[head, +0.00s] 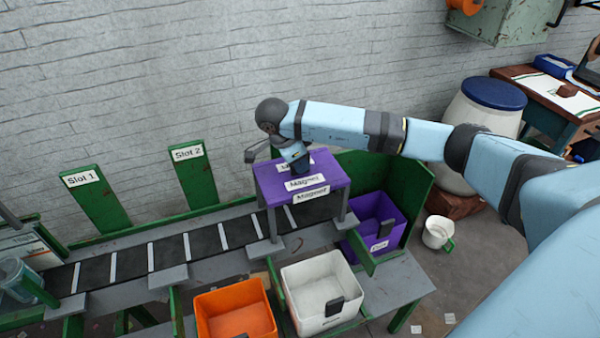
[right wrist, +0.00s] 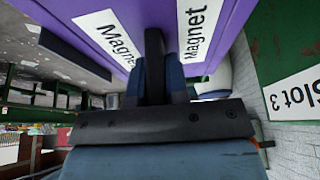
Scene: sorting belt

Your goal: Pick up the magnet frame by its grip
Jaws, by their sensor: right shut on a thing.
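The magnet frame (head: 335,180) is a purple table-like piece with grey legs and white "Magnet" labels. It stands upright across the belt near its right end. I cannot tell whether its feet touch the plates below. My right gripper (head: 297,166) is over its top, pointing down. In the right wrist view the fingers (right wrist: 155,82) are shut on a dark upright grip (right wrist: 154,45) on the purple frame (right wrist: 236,22). In the head view the gripper largely hides the grip. My left gripper is not in view.
A dark belt (head: 172,250) with white stripes runs left. Green panels marked Slot 1 (head: 97,205) and Slot 2 (head: 193,175) stand behind it; a Slot 3 panel (right wrist: 262,60) is close by. Orange (head: 262,297), white (head: 290,285) and purple (head: 404,210) bins stand in front and right.

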